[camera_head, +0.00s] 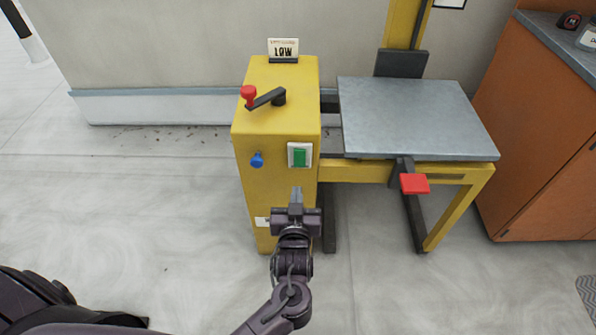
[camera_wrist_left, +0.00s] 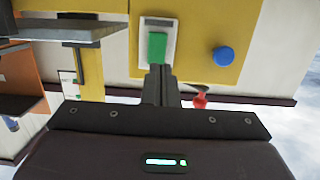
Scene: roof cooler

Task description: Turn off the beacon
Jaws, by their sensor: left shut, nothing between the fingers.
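A yellow cabinet (camera_head: 277,195) stands in front of me. Its front face has a green rocker switch (camera_head: 299,156) in a white plate, with a blue knob (camera_head: 257,160) to its left. The switch (camera_wrist_left: 157,46) and the blue knob (camera_wrist_left: 222,56) also show in the left wrist view, where the picture is turned over. My left gripper (camera_head: 296,193) is shut and empty, just below the switch in the head view. In the wrist view its fingertips (camera_wrist_left: 160,72) overlap the switch plate's edge; I cannot tell whether they touch. No beacon lamp is recognisable. My right gripper is not in view.
On the cabinet top are a black crank (camera_head: 268,98) with a red knob and a "LOW" sign (camera_head: 283,49). A grey platform (camera_head: 415,115) with a red pedal (camera_head: 414,184) stands to the right, then an orange counter (camera_head: 540,130).

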